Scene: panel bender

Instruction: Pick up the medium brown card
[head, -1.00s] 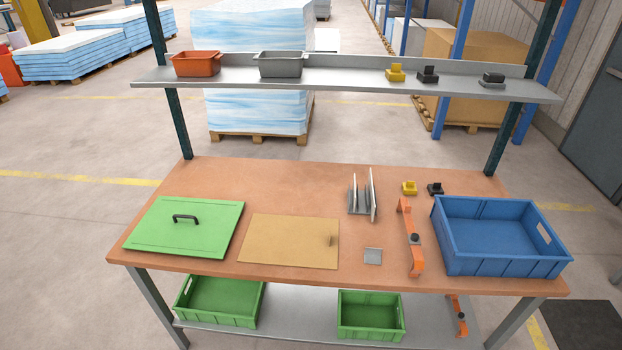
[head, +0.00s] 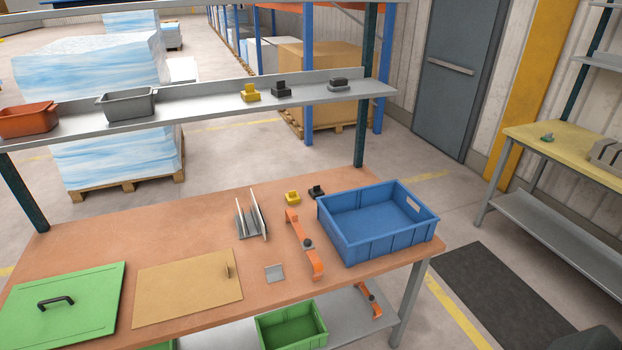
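A flat tan-brown rectangular sheet (head: 187,287) lies on the workbench in the head view, left of centre near the front edge. It is the only brown card-like piece that I see, with a small upright tab or mark near its right end. A green panel (head: 62,312) with a black handle lies to its left. A small grey square plate (head: 275,273) lies to its right. Thin light panels stand upright in a grey rack (head: 247,228) behind. Neither of my grippers is in view.
A blue crate (head: 378,250) stands at the right end of the orange-brown workbench (head: 120,225). An orange bracket-like part (head: 303,243) lies beside it. A shelf (head: 210,116) with bins spans above the bench. A yellow-topped bench (head: 560,150) stands at far right.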

